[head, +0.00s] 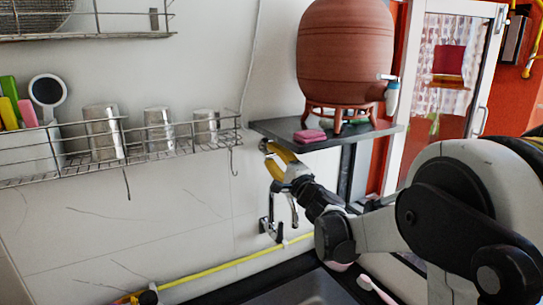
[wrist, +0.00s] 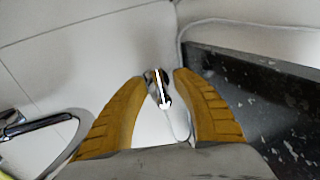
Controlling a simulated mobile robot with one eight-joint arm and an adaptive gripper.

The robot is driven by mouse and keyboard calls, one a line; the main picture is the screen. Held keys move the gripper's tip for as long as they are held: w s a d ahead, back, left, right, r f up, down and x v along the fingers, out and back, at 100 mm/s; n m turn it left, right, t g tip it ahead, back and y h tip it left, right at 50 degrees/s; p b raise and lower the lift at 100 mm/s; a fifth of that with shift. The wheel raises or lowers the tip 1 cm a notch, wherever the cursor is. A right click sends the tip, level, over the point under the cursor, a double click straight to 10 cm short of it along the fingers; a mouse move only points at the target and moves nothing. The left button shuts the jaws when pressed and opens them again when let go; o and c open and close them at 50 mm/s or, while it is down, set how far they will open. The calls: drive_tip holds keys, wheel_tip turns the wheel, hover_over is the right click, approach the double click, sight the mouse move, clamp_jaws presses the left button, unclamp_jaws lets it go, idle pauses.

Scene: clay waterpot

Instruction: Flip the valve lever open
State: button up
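My gripper (head: 268,155), with yellow fingers, is raised near the white wall, just left of the dark shelf. In the wrist view my gripper (wrist: 160,77) is open, with a gap between its fingertips. A small metal valve with a pale, narrow lever-like part (wrist: 160,90) shows between the fingers. I see no clear contact, and its depth relative to the fingertips is hard to tell. In the head view the fingers mostly hide that spot. A chrome wall tap (head: 270,224) is below my gripper and also shows at the left of the wrist view (wrist: 35,127).
A clay waterpot (head: 345,50) with a blue-white spigot (head: 391,95) stands on the dark shelf (head: 283,130), beside a pink sponge (head: 310,136). A wire rack (head: 180,150) with metal cups is at left. A yellow hose (head: 215,268) runs above the sink (head: 300,290).

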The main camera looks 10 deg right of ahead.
drive_tip(key=v, duration=1.2)
